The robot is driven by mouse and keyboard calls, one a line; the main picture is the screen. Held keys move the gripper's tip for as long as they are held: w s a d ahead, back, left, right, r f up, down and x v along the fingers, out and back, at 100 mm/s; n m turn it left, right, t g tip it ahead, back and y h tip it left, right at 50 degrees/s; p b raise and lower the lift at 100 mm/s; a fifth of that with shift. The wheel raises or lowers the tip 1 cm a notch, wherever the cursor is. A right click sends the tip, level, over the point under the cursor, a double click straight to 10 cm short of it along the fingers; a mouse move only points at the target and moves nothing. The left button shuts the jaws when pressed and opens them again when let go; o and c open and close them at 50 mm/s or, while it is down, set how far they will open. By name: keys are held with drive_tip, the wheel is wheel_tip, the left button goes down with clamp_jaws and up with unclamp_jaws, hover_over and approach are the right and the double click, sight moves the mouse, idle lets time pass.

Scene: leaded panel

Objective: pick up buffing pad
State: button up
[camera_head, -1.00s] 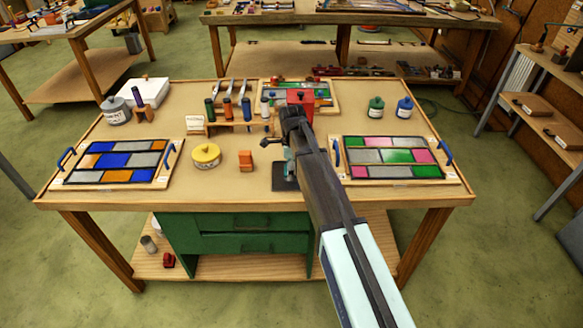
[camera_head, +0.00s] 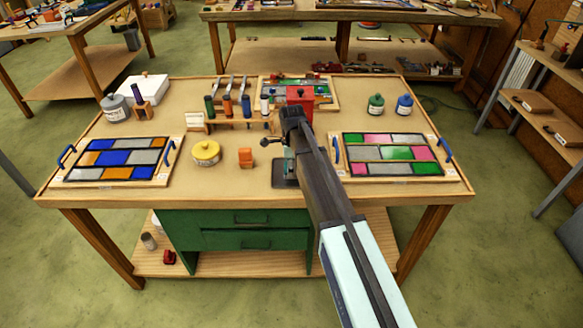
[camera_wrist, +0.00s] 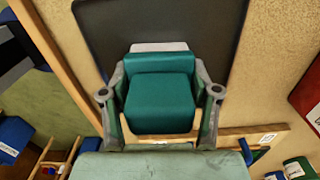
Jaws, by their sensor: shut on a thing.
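The buffing pad, a teal block with a raised back edge (camera_wrist: 160,95), shows large in the wrist view. The fingers of my gripper (camera_wrist: 160,88) stand on both sides of it and are shut on it. A dark, flat mat (camera_wrist: 112,30) lies beyond the pad. In the head view the same mat (camera_head: 284,183) lies near the middle of the bench's front. A bit of teal shows just above it, and my arm hides most of the gripper. I cannot tell whether the pad touches the mat.
On the bench (camera_head: 230,190), a yellow round tin (camera_head: 206,154) and an orange block (camera_head: 245,158) stand left of the mat. Leaded panels lie at left (camera_head: 118,160) and right (camera_head: 390,155). A red box (camera_head: 300,95) stands behind my gripper.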

wheel_tip(320, 180, up, 20)
drive_tip(key=b, duration=0.4)
